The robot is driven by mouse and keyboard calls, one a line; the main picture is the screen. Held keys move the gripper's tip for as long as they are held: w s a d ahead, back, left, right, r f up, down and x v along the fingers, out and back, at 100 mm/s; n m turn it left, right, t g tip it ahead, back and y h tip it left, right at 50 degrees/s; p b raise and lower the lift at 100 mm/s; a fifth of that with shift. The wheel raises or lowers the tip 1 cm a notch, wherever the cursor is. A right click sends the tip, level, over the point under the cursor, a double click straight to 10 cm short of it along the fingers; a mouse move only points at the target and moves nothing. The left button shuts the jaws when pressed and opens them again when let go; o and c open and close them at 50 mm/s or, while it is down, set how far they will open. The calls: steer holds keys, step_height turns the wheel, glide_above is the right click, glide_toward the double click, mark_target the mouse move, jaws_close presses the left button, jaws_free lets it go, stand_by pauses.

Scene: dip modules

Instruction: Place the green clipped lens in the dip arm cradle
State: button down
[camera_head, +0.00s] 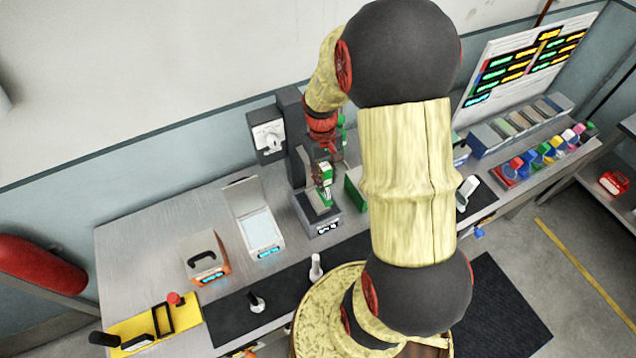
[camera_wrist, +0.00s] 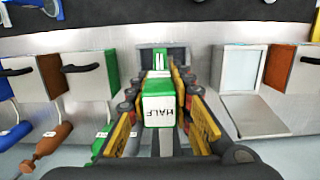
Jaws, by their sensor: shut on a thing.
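My gripper (camera_wrist: 161,118) is shut on a green and white block marked "HALF" (camera_wrist: 158,103), which I take to be the green clipped lens. The block sits between the yellow finger pads in the wrist view, its label upside down. In the head view the green piece (camera_head: 325,173) hangs below my red wrist, in front of a dark upright column and above a small dark base (camera_head: 318,213). The base looks like part of the dip arm station. The cradle is not clearly told apart, and I cannot tell whether the block touches it.
A white open tray (camera_head: 258,228) and an orange-based box with a handle (camera_head: 204,258) stand left of the base. A green box (camera_head: 355,193) stands close on its right. Coloured bottles (camera_head: 545,152) line the right bench. Black mats (camera_head: 270,290) lie in front.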

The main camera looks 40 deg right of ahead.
glide_above(318, 190)
step_height(318, 190, down, 4)
steer(key=shift+d+f, duration=0.1)
steer(key=shift+w+f+p, duration=0.15)
steer(key=shift+f+p, duration=0.3)
steer(key=shift+f, duration=1.2)
steer(key=shift+f, duration=0.1)
steer(key=shift+f, duration=0.15)
steer(key=c, duration=1.6)
jaws_free()
